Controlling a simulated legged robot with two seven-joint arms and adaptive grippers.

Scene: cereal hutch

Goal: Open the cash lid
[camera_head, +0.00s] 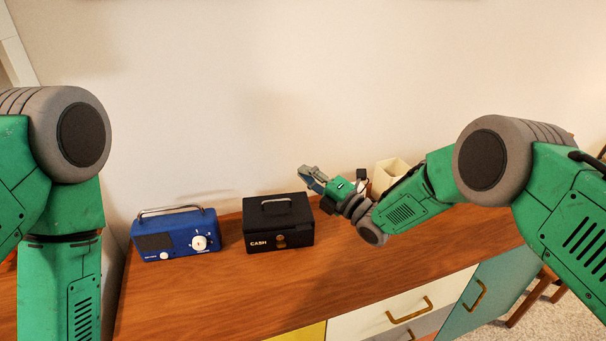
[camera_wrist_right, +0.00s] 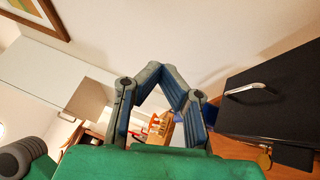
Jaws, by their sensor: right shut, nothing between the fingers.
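The black cash box (camera_head: 272,224) stands on the wooden cabinet top with its lid (camera_head: 262,213) down. A handle lies on the lid, and the front carries the word CASH and a round brass-coloured lock. My right gripper (camera_head: 307,174) is just right of the box and a little above lid height, apart from it. Its fingers are shut and empty. In the right wrist view the gripper (camera_wrist_right: 168,72) has its fingertips together, with the box (camera_wrist_right: 285,95) and its silver handle at the right. My left arm shows at the left edge, but its gripper is out of view.
A blue radio (camera_head: 176,234) stands left of the box with a small gap. A cream container (camera_head: 391,173) stands behind my right forearm. The wooden cabinet top (camera_head: 200,300) is clear in front. The wall rises close behind.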

